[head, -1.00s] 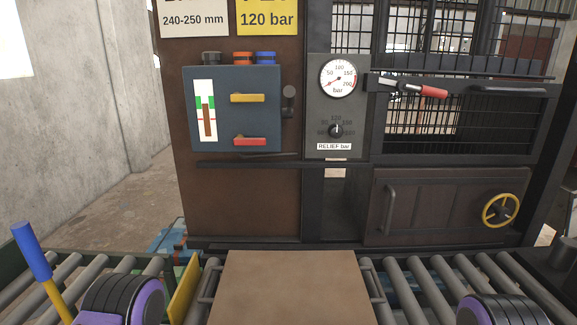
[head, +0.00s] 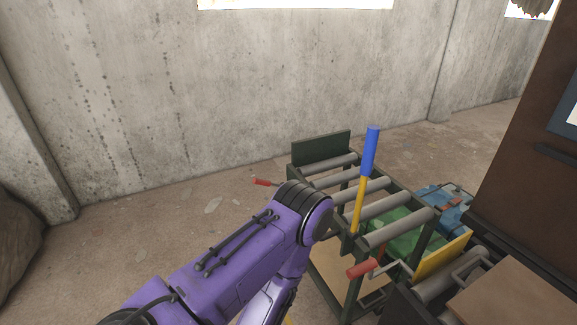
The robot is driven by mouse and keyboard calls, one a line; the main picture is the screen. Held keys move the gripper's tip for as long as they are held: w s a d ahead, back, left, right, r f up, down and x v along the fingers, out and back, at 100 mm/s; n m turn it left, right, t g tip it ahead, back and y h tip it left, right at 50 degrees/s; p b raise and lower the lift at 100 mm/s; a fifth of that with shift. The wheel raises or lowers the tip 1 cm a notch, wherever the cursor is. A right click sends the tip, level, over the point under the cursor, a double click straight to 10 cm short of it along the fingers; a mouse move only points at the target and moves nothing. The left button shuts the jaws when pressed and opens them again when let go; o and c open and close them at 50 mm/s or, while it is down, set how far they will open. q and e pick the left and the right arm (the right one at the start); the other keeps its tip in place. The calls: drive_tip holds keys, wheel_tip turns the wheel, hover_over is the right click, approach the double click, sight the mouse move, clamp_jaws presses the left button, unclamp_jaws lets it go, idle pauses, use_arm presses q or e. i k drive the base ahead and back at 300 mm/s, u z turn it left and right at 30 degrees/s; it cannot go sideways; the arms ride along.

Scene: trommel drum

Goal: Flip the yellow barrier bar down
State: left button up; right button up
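The yellow barrier bar (head: 358,206) has a blue grip (head: 370,150) on its upper end. It stands nearly upright, leaning slightly right at the top, at the near side of the roller conveyor (head: 383,208). My purple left arm crosses the lower middle of the head view, its dark-ringed joint just left of the bar with a small gap in the picture. The forearm runs down from that joint out of the bottom edge, so my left gripper is out of view. My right arm and gripper are also out of view.
A red-handled crank (head: 362,268) sits below the bar, and another red handle (head: 263,182) sticks out left of the conveyor. A yellow plate (head: 442,256) stands by a brown panel (head: 515,297). A dark end plate (head: 321,147) closes the conveyor's far end.

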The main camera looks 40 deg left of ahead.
sight(373, 131)
drive_tip(key=u, duration=1.05)
drive_tip(key=i, duration=0.1)
drive_tip(key=z, duration=0.2)
drive_tip(key=k, duration=0.5)
drive_tip(key=u, duration=1.8)
drive_tip(key=i, duration=1.2)
drive_tip(key=z, duration=2.2)
